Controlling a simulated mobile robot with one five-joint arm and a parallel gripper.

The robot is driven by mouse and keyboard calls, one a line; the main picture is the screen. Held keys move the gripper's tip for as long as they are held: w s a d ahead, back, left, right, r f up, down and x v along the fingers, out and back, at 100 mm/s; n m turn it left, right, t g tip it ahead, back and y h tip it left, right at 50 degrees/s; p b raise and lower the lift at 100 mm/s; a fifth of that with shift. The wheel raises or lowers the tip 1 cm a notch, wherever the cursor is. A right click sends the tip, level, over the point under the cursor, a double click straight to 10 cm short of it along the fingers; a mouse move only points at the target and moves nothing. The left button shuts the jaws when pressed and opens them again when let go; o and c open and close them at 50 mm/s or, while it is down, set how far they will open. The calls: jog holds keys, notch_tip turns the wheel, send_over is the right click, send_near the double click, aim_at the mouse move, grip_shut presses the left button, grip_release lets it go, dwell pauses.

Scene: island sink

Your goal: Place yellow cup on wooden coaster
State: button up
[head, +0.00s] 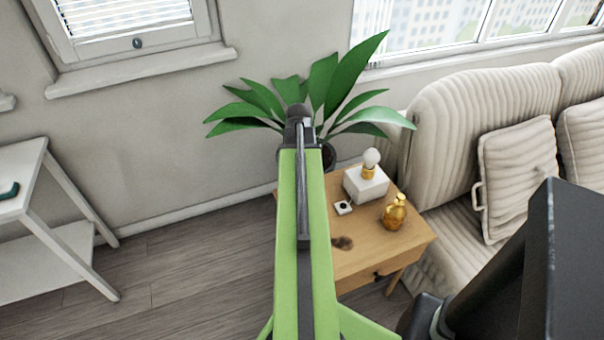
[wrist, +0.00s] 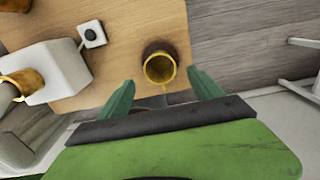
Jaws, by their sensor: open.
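The yellow cup (wrist: 159,69) stands on the side table in the wrist view, its round mouth facing the camera. My gripper (wrist: 161,77) is open, with one green finger on each side of the cup and clear gaps to it. A dark brown area shows just behind the cup; I cannot tell whether it is shadow or a coaster. In the head view a small dark brown round patch (head: 343,243), possibly the wooden coaster, lies near the table's front. My arm hides the cup there. My gripper (head: 299,112) shows only from behind.
The wooden side table (head: 405,240) also carries a white box (head: 367,184) with a bulb, a gold bottle (head: 395,212) and a small white-and-black item (head: 343,208). A potted plant (head: 325,85) stands behind, a sofa (head: 470,110) at right.

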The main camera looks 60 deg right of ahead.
notch_tip(320, 180, up, 4)
jog(key=p, duration=0.2)
jog(key=shift+r+p, duration=0.15)
jog(key=shift+p, duration=0.15)
jog(key=shift+w+a, duration=0.1)
